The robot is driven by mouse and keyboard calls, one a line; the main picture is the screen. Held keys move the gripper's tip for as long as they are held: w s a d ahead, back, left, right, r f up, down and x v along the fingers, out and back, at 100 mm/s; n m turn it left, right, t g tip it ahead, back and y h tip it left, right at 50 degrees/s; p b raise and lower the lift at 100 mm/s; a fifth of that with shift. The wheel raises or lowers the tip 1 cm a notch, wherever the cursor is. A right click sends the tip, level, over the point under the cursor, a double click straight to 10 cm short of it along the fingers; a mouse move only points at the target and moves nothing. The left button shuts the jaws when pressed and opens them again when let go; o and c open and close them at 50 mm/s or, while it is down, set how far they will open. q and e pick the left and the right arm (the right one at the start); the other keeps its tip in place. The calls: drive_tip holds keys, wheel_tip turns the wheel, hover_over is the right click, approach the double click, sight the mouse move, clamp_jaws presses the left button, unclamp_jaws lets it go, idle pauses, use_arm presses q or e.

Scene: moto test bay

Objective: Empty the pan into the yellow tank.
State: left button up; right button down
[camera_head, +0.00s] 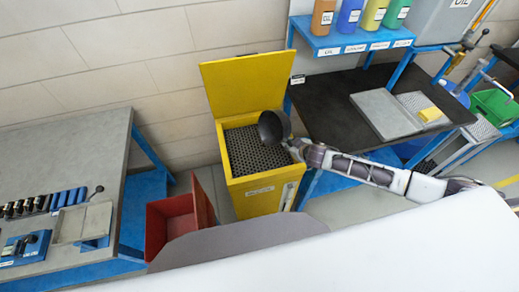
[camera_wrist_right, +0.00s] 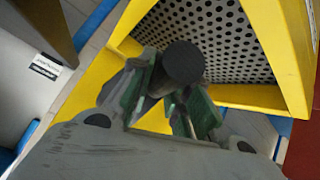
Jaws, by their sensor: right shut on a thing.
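The yellow tank (camera_head: 262,196) stands near the middle of the head view, its lid (camera_head: 243,85) raised at the back. A dark perforated grate (camera_head: 252,152) covers its open top; the grate also shows in the wrist view (camera_wrist_right: 215,40). The dark round pan (camera_head: 272,126) is over the right part of the grate, steeply tilted. Its contents cannot be made out. My right gripper (camera_head: 297,148) comes in from the right, shut on the pan's dark handle, whose round end shows between the fingers in the wrist view (camera_wrist_right: 182,66). My left gripper is not in view.
A red open bin (camera_head: 172,222) stands left of the tank. A grey workbench (camera_head: 70,150) is at the left.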

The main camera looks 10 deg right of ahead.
drive_tip(key=shift+a, duration=0.15)
drive_tip(key=shift+d+r, duration=0.1)
drive_tip(key=shift+d, duration=0.1)
drive_tip(key=shift+w+d+r+m+g+y, duration=0.15)
drive_tip(key=shift+d+m+g+y, duration=0.15)
drive_tip(key=shift+d+y, duration=0.2)
drive_tip(key=shift+w+d+m+g+y, duration=0.2)
drive_tip(key=shift+d+m+y, duration=0.15)
drive_tip(key=shift+y, duration=0.25)
drive_tip(key=shift+d+r, duration=0.2)
drive_tip(key=shift+r, duration=0.05)
drive_tip(key=shift+w+d+m+y, duration=0.1)
drive_tip(key=shift+d+m+y, duration=0.15)
drive_tip(key=shift+y, duration=0.15)
idle(0.5)
drive_tip(key=shift+g+b, duration=0.3)
